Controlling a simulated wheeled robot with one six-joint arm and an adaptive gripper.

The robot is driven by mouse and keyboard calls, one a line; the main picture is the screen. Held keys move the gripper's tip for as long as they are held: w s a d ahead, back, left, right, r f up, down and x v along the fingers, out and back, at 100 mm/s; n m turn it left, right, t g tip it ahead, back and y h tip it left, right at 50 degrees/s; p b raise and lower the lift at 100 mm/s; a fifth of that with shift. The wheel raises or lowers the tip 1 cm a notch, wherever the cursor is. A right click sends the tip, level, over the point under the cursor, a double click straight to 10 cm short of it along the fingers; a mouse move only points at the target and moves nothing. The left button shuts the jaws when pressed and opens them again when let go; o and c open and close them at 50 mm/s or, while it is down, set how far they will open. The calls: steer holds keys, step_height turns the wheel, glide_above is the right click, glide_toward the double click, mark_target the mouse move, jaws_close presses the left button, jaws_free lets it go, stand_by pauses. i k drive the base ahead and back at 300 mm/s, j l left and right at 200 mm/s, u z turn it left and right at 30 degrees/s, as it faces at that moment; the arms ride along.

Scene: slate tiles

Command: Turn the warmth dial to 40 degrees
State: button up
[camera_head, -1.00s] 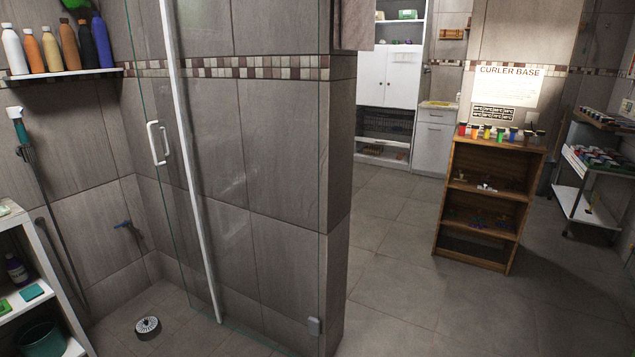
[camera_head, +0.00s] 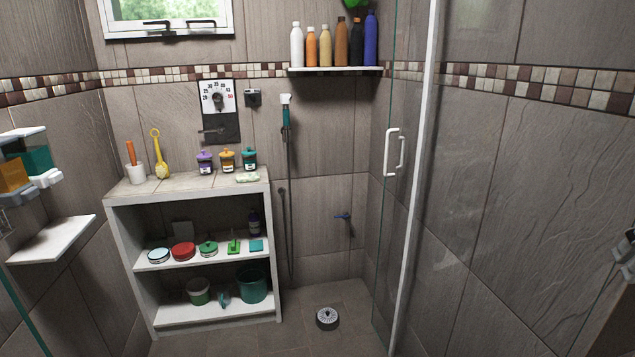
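The warmth dial (camera_head: 218,102) is a dark round knob on a white scale plate with numbers around it, fixed to the tiled wall above the white shelf unit. The numbers run in an arc, with red ones on the right side. The knob's exact setting is too small to read. A dark panel with a small lever (camera_head: 213,131) is just below the scale. A dark gripper-like part (camera_head: 625,255) shows at the right edge, cut off by the frame; I cannot tell whether it is open or shut. It is far from the dial.
A white shelf unit (camera_head: 276,300) with jars, tins and tubs stands below the dial. A glass door with a white handle (camera_head: 395,150) is right of centre. Bottles stand on a wall shelf (camera_head: 335,71). A drain (camera_head: 327,318) lies in the clear floor.

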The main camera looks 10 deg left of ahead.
mark_target(216, 97)
steer(key=i+j+u, duration=0.15)
steer(key=i+u, duration=1)
steer(key=u, duration=0.15)
